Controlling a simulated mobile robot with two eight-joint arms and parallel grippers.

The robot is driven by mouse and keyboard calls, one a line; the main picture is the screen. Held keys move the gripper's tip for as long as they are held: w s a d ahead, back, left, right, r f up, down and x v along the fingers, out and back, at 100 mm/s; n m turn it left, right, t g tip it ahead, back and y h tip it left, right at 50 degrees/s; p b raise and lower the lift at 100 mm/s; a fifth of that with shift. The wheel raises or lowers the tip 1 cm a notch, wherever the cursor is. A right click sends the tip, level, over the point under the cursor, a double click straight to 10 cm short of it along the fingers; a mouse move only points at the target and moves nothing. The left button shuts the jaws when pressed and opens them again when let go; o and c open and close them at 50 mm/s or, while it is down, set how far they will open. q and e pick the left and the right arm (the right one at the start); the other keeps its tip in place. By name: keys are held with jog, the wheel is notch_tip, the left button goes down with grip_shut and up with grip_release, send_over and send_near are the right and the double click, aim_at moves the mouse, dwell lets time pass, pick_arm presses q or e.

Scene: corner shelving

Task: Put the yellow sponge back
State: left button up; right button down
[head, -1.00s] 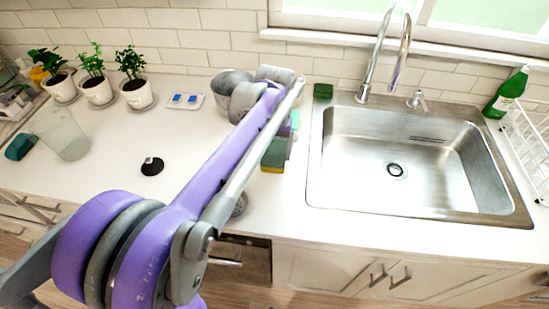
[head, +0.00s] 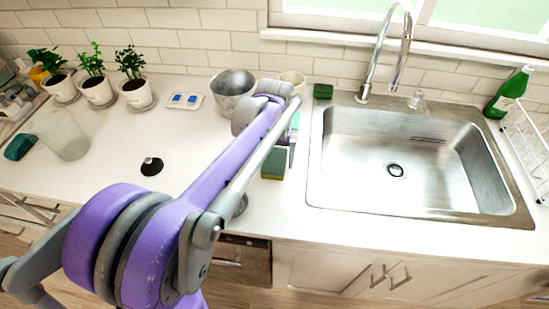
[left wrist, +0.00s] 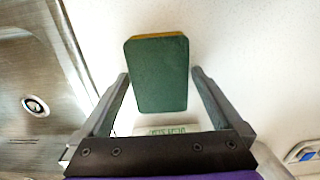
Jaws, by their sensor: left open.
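The yellow sponge (head: 273,163) has a green scouring face and a yellow layer. It is on the white counter just left of the sink, partly hidden by my left arm. In the left wrist view the sponge (left wrist: 158,75) shows its green face, with a thin yellow edge at the far end. My left gripper (left wrist: 160,88) is open, with one finger on each side of the sponge's near part and gaps visible on both sides. In the head view the left gripper (head: 288,140) is by the sponge, its fingers mostly hidden. My right gripper is not in view.
The steel sink (head: 320,165) is to the right. A small green block (head: 323,91) sits behind its left corner. A grey pot (head: 232,90) and pale cup (head: 293,80) stand behind my arm. A white item with green lettering (left wrist: 160,129) lies near the gripper base.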

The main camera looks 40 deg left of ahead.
aim_at(274, 159)
pick_arm(q)
notch_tip(274, 159, up, 12)
jog(key=p, duration=0.1)
jog(key=shift+r, duration=0.15)
dwell(0.4)
